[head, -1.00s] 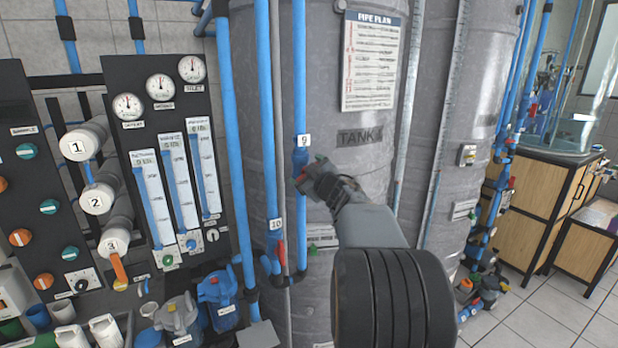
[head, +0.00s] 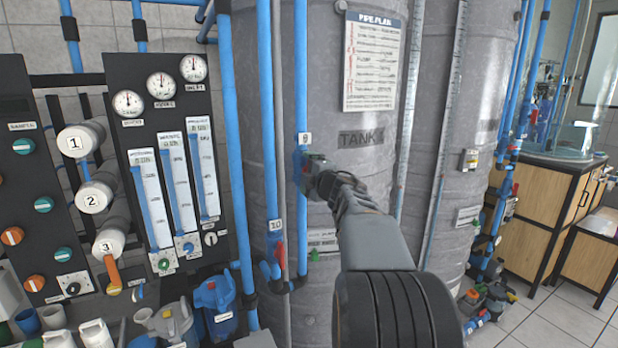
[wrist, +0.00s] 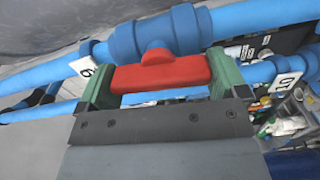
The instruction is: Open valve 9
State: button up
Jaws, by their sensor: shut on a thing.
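Valve 9 is a blue valve body (wrist: 160,35) on a vertical blue pipe (head: 301,90) in front of the grey tank. Its number tag (head: 305,138) sits just above it, and the tag (wrist: 85,67) also shows in the wrist view. Its red handle (wrist: 160,74) lies between the two green fingers of my gripper (wrist: 160,88), which is shut on it. In the wrist view the handle runs roughly along the pipe. In the head view my gripper (head: 312,172) is at the valve and hides most of it.
Valve 10, with its tag (head: 275,225) and red handle (head: 280,252), is on the neighbouring pipe, lower left. A gauge and flowmeter panel (head: 180,115) stands left. The tank (head: 350,25) is close behind the pipes. Wooden cabinets (head: 535,205) and open floor are at right.

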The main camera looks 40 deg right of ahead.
jog(key=shift+f+n, duration=0.1)
jog(key=shift+n, duration=0.7)
jog(key=o, duration=0.6)
jog(key=shift+s+b, duration=0.1)
jog(key=shift+b, duration=0.2)
jog(key=s+a+b, duration=0.1)
jog(key=s+a, duration=0.1)
jog(key=s, duration=1.1)
jog(key=shift+s, duration=0.25)
